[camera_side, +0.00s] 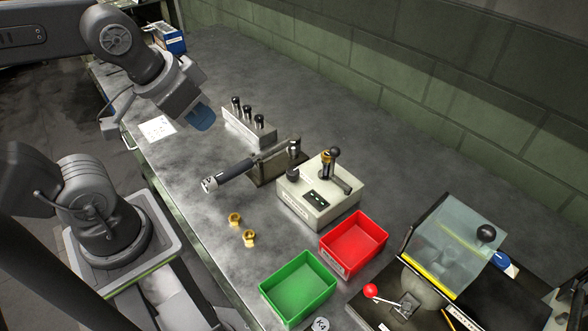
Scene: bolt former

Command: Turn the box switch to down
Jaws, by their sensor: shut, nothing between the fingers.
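The switch box (302,204) is a cream-coloured box on the metal bench, right of the picture's middle. I cannot tell the switch's position at this size. My gripper (202,119) is at upper left, above the bench and well apart from the box. Its blue fingertips are shut with nothing between them.
A grey block with several black-topped pins (252,128) stands between my gripper and the box. A dark holder with a grey cylinder (229,176) is left of the box. Brass nuts (249,237), a green bin (299,287), a red bin (353,243) and a clear-covered machine (447,248) stand nearer.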

